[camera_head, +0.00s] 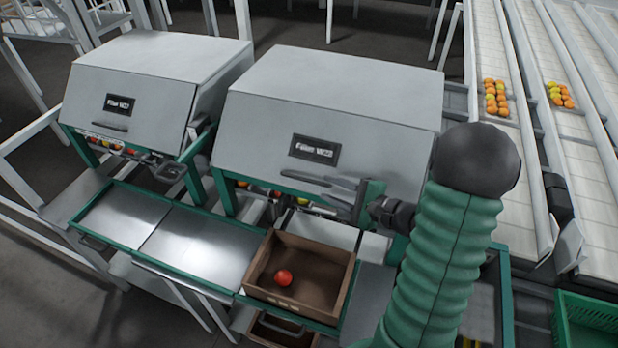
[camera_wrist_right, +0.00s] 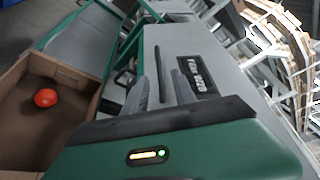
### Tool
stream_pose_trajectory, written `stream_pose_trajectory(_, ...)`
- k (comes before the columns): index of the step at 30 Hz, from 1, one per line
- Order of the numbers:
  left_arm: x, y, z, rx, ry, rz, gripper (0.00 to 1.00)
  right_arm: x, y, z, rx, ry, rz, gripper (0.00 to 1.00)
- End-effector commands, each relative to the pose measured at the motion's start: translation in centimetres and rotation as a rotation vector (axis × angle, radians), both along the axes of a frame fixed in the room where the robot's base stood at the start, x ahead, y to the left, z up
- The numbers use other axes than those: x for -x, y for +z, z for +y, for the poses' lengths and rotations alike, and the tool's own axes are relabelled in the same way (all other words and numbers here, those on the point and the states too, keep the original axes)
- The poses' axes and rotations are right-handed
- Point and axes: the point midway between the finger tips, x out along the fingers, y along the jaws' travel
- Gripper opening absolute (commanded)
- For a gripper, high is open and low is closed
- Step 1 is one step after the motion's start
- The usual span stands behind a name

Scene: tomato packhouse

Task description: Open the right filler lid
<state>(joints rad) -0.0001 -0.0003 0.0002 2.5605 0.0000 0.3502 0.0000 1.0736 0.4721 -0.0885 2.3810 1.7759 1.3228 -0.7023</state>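The right filler (camera_head: 330,100) is a grey box on a green frame, and its sloped front lid (camera_head: 255,140) looks closed. The lid bears a dark label (camera_head: 314,149), which also shows in the right wrist view (camera_wrist_right: 197,77). My right gripper (camera_head: 318,185) is in front of the lid's lower part, below the label. Its two grey fingers look apart, with nothing seen between them. A dark handle bar (camera_wrist_right: 174,70) on the lid lies close beside the fingers in the right wrist view; contact cannot be told. My left gripper is not in view.
The left filler (camera_head: 150,60) stands beside it, closed. A brown crate (camera_head: 335,295) holding one red tomato (camera_head: 284,278) sits below my right gripper. Conveyors with tomato groups (camera_head: 495,97) run at the right. A green crate (camera_head: 590,312) is at lower right.

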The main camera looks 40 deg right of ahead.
Motion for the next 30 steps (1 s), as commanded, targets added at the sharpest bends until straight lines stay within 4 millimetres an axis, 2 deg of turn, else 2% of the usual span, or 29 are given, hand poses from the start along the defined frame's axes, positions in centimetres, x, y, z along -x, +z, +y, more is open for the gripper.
stream_pose_trajectory(3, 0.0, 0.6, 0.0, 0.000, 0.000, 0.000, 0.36, -2.9, -0.6, 0.6, -0.003, 0.005, 0.002, 0.33)
stream_pose_trajectory(9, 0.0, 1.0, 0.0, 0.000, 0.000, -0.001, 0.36, -6.1, -1.3, 0.9, -0.002, 0.002, 0.000, 0.33)
stream_pose_trajectory(13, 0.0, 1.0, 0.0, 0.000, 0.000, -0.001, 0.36, -6.9, -1.6, 1.0, -0.003, 0.000, 0.000, 0.33)
stream_pose_trajectory(19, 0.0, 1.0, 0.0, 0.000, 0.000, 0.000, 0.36, -7.0, -1.6, 1.0, -0.002, 0.000, 0.000, 0.33)
stream_pose_trajectory(20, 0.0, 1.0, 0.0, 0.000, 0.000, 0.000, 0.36, -7.0, -1.6, 1.0, -0.002, 0.000, 0.000, 0.31)
stream_pose_trajectory(27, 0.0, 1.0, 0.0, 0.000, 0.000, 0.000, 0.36, -6.9, -1.6, 1.0, -0.001, 0.000, 0.000, 0.00)
stream_pose_trajectory(30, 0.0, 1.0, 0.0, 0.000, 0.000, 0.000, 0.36, -6.9, -1.6, 1.0, -0.002, 0.000, 0.001, 0.00)
